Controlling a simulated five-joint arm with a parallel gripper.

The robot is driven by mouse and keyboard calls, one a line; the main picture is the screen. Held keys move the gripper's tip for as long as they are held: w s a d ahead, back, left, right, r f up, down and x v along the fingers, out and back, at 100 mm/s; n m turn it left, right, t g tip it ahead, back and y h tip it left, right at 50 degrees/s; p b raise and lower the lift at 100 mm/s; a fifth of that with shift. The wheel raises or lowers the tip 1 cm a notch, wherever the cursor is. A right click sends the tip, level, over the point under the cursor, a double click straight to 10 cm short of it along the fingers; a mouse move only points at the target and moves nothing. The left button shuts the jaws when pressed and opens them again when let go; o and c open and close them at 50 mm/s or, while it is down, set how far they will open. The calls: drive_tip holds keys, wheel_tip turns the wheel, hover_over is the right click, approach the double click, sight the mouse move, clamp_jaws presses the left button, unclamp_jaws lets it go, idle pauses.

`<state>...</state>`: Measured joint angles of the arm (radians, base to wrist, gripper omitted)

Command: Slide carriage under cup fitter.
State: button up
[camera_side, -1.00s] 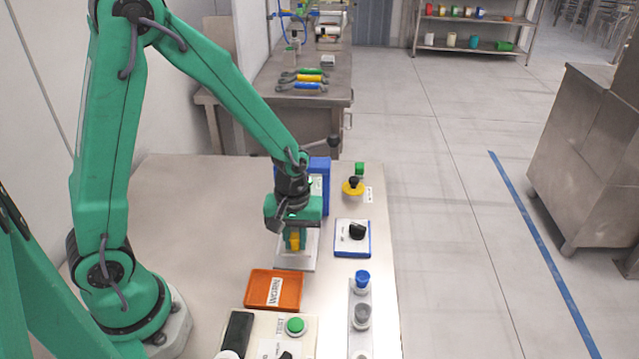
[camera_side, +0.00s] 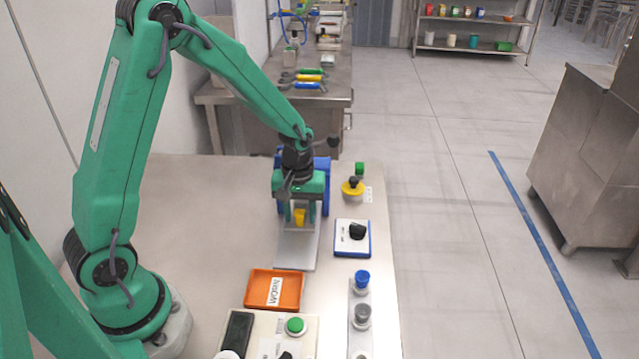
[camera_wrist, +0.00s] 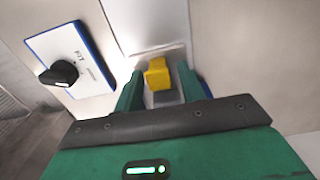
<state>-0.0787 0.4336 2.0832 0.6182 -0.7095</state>
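The carriage, with a yellow block (camera_side: 299,217) on top, sits on a pale flat track plate (camera_side: 296,251). The blue cup fitter (camera_side: 322,184) stands at the plate's far end, partly hidden behind my gripper. My gripper (camera_side: 300,212) points down with one finger on each side of the carriage. In the wrist view, the yellow block (camera_wrist: 157,74) and a dark grey part under it lie between the green fingers (camera_wrist: 160,86). The fingers look shut on the carriage, though small gaps show beside the yellow block. The underside of the fitter is hidden.
A blue-edged white pad with a black knob (camera_side: 352,238) lies right of the plate. A yellow-and-black knob (camera_side: 353,188) is behind it. An orange tray (camera_side: 273,290), a panel with a green button (camera_side: 296,326) and a strip with cups (camera_side: 361,300) are nearer. The table's left is clear.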

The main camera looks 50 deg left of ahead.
drive_tip(key=shift+s+d+r, duration=0.1)
drive_tip(key=shift+r, duration=0.05)
wheel_tip(320, 180, up, 7)
drive_tip(key=shift+f, duration=0.1)
drive_tip(key=shift+r, duration=0.35)
idle(0.3)
drive_tip(key=shift+r, duration=0.1)
drive_tip(key=shift+s+r, duration=0.1)
drive_tip(key=shift+r, duration=0.1)
drive_tip(key=s+d+r+m+t, duration=0.3)
drive_tip(key=s+r+m+t, duration=0.2)
drive_tip(key=s+r+m, duration=0.4)
drive_tip(key=s+r, duration=0.4)
drive_tip(key=s, duration=0.3)
drive_tip(key=shift+s+r+t, duration=0.2)
drive_tip(key=shift+r+t, duration=0.1)
drive_tip(key=shift+r, duration=0.1)
